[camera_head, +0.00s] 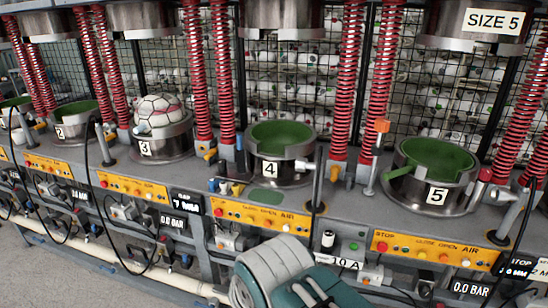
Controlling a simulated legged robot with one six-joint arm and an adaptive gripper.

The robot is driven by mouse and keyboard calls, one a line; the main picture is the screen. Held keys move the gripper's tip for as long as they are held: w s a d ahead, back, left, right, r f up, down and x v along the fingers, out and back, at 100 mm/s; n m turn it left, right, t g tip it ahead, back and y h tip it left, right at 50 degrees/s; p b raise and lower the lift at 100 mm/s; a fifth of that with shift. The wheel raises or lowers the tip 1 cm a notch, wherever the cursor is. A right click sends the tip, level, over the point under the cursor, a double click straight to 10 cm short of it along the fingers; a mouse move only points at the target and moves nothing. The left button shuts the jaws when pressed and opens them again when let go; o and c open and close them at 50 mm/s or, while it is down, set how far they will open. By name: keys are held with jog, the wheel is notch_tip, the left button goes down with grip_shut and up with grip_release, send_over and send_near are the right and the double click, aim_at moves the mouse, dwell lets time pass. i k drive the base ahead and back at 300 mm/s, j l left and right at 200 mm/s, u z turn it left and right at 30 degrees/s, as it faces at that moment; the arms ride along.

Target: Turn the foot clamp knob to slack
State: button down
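I cannot pick out the foot clamp knob for sure. The orange control panel of station 5 (437,250) has small buttons and the words STOP, CLOSE, OPEN and AIR. A grey and teal part, likely my arm, covers the bottom middle of the view and hides part of the bench front. My gripper's fingers do not show.
Green-lined bowls stand empty at station 4 (281,176) and station 5 (475,199). A white ball (158,115) sits in station 3. Red springs flank the presses. Black cables hang along the front above a pale pipe (165,287). Bare floor (30,270) shows at lower left.

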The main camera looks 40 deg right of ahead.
aim_at(221, 163)
jog(key=i+j+z, duration=0.2)
jog(key=i+z, duration=0.2)
jog(key=i+j+z, duration=0.75)
jog(key=i, duration=0.05)
